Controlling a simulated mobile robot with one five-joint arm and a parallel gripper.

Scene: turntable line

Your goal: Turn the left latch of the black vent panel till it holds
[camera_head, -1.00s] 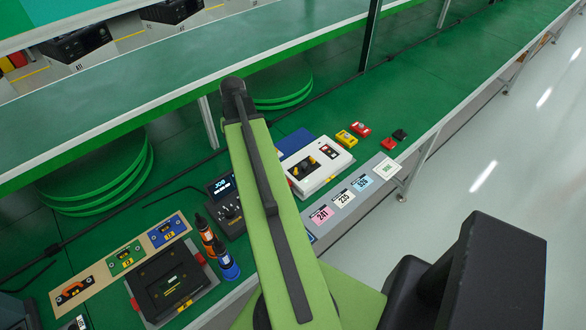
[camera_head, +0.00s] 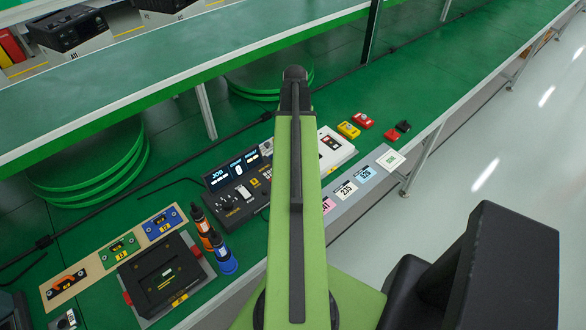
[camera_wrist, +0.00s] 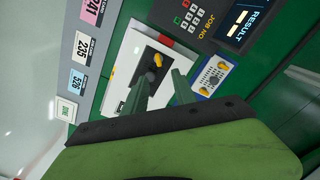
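In the wrist view a white case (camera_wrist: 122,62) holds a black panel (camera_wrist: 143,52) with a yellow knob (camera_wrist: 157,60), which looks like a latch. A small grey part lies just below it, close to my fingers. My gripper (camera_wrist: 158,76) is open, its two dark fingers apart over the case's lower right part. I cannot tell whether a finger touches the knob. In the head view the white case (camera_head: 340,150) shows only its right end; my arm hides the black panel and my gripper there.
A control box (camera_head: 236,202) with lit displays stands left of the case. Number cards (camera_head: 347,190) lie in front. Red and yellow blocks (camera_head: 349,130) stand beyond.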

